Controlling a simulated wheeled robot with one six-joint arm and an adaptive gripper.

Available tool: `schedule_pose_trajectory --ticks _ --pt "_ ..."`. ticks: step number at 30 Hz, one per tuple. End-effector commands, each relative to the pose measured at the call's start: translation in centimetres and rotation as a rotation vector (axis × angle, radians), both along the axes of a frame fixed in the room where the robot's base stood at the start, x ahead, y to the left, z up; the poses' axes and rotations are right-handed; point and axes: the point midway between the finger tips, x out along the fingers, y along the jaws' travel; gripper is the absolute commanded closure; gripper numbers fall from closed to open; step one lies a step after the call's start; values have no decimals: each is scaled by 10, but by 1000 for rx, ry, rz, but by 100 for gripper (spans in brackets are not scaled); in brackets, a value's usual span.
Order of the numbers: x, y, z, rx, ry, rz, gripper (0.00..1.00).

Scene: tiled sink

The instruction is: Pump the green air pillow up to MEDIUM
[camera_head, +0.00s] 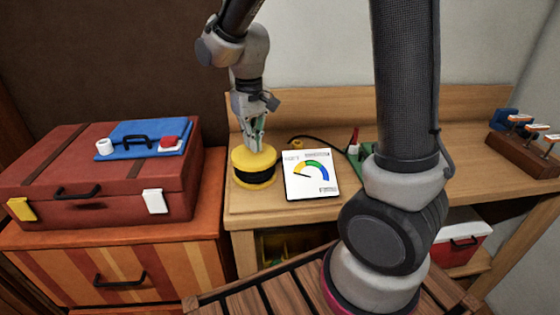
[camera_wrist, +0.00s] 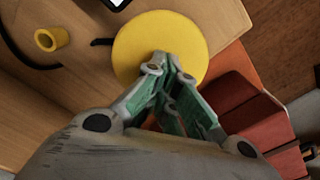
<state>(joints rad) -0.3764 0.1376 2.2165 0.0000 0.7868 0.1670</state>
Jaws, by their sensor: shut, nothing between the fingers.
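The pump (camera_head: 254,178) stands on the wooden bench with a yellow top and black bellows. Its round yellow top (camera_wrist: 140,35) fills the upper middle of the wrist view. My gripper (camera_head: 257,147) points down over this top with its fingers closed and empty; the fingertips (camera_wrist: 170,66) also show in the wrist view. I cannot tell whether they touch the top. A white gauge card (camera_head: 313,188) with a yellow, green and blue arc lies right of the pump; its needle points left, towards the yellow end. A green thing (camera_head: 357,163), perhaps the pillow, is mostly hidden behind my arm.
A black hose with a yellow end piece (camera_wrist: 50,39) lies beside the pump. A red-brown suitcase (camera_head: 60,185) with a blue case (camera_head: 140,128) on top stands left. A wooden rack (camera_head: 525,155) stands far right. A red and white box (camera_head: 462,240) sits below the bench.

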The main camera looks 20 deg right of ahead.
Motion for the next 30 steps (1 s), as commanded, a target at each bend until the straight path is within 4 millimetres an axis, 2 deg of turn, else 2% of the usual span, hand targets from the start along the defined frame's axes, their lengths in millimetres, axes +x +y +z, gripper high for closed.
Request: schedule_pose_trajectory --ticks 15,30 --pt "-1 0 -35 0 2 0 100" --pt "-1 0 -40 -1 3 0 100"
